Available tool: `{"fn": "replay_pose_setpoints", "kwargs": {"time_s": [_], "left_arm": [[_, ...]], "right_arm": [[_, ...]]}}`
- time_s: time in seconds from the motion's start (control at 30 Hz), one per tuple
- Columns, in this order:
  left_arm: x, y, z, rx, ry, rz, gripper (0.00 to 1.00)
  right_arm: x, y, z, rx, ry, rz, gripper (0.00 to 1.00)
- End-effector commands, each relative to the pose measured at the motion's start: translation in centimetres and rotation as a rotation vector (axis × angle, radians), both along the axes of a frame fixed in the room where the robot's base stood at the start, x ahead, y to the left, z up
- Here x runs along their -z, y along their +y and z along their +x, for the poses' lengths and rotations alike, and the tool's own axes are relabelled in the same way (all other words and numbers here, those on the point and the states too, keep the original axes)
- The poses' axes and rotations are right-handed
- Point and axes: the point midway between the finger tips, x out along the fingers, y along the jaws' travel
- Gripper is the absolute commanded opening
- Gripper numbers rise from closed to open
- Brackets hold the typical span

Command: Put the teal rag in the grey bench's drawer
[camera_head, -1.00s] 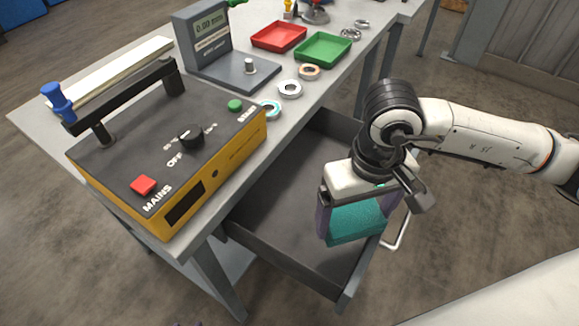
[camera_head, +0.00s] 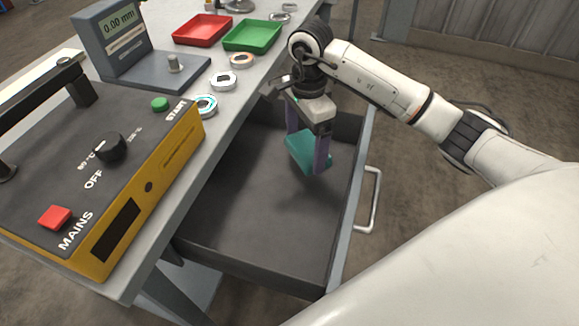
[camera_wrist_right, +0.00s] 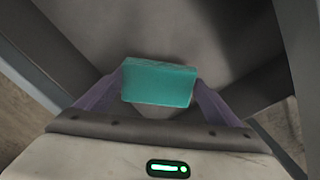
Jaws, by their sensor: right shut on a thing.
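The teal rag (camera_head: 303,153) is a folded block held between the purple fingers of my right gripper (camera_head: 308,152), which is shut on it. They are over the far part of the open drawer (camera_head: 250,232) of the grey bench (camera_head: 178,205). A shadow lies on the drawer floor near them; I cannot tell whether the rag touches the floor. In the right wrist view, the rag (camera_wrist_right: 160,83) spans the two fingers with the grey drawer floor beyond. My left gripper is not in view.
A yellow and black control box (camera_head: 110,170) stands on the bench left of the drawer. A red tray (camera_head: 202,29), a green tray (camera_head: 252,35), a gauge stand (camera_head: 150,60) and several rings are farther back. The drawer handle (camera_head: 373,200) sticks out at right. The drawer's near part is empty.

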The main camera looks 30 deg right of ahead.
Motion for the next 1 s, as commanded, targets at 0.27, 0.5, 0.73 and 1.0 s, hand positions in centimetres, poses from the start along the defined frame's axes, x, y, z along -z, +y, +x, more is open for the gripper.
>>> {"fn": "replay_pose_setpoints", "kwargs": {"time_s": [0.27, 0.5, 0.73, 1.0], "left_arm": [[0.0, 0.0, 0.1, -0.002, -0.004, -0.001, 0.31], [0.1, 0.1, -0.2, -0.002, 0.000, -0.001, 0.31], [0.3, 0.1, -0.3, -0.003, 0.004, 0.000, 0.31], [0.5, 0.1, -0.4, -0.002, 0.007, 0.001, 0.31]], "right_arm": [[2.7, 0.0, -0.1, -0.002, 0.001, 0.001, 0.66], [5.6, 0.1, 0.0, -0.004, -0.001, 0.001, 0.66], [5.6, 0.0, 0.0, -0.005, -0.002, 0.000, 0.66], [5.9, 0.0, 0.0, -0.004, -0.002, 0.000, 1.00]]}}
